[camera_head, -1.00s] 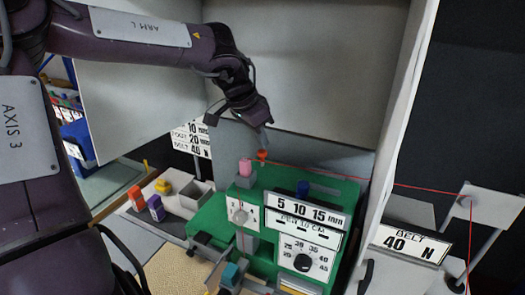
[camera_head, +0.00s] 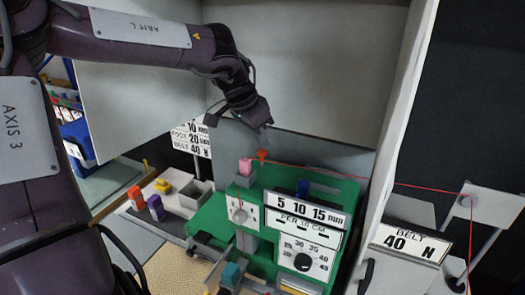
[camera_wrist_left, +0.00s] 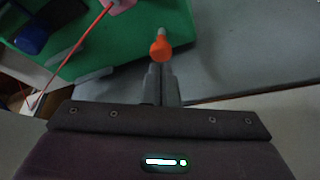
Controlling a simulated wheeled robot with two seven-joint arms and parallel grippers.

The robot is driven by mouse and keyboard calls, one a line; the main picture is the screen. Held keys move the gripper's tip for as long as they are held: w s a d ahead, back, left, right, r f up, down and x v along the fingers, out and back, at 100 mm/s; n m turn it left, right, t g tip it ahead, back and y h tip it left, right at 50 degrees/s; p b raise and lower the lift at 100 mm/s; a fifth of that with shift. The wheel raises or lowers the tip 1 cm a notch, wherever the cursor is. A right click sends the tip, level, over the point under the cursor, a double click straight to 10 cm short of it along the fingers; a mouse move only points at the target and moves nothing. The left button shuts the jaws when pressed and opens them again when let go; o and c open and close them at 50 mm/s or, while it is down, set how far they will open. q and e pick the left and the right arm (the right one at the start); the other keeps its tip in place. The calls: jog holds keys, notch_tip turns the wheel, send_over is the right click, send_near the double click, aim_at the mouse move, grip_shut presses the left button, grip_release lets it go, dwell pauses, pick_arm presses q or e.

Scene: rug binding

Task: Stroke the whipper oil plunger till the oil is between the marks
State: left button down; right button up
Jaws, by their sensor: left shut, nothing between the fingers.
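The green whipper machine (camera_head: 212,214) stands on the bench. A small orange knob (camera_head: 263,155), which looks like the oil plunger, sits at its back edge beside a pink spool-like part (camera_head: 245,167). My left gripper (camera_head: 265,144) is shut and empty, with its fingertips just above the knob. In the left wrist view the orange knob (camera_wrist_left: 160,49) is just beyond the closed fingertips (camera_wrist_left: 161,72), on a short pale stem. I cannot tell whether they touch. The oil level and its marks cannot be made out. My right gripper is out of view.
A sign reading 5 10 15 mm (camera_head: 308,213) and a numbered dial panel (camera_head: 306,258) stand at the machine's front. A red thread (camera_head: 420,190) runs right to a pale bracket (camera_head: 485,205). A tall pale panel (camera_head: 400,125) bounds the right side.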

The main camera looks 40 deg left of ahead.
pick_arm(q)
jog(key=shift+f+b, duration=0.6)
jog(key=shift+f, duration=0.4)
jog(key=shift+r+p, duration=2.5)
jog(key=shift+r, duration=0.6)
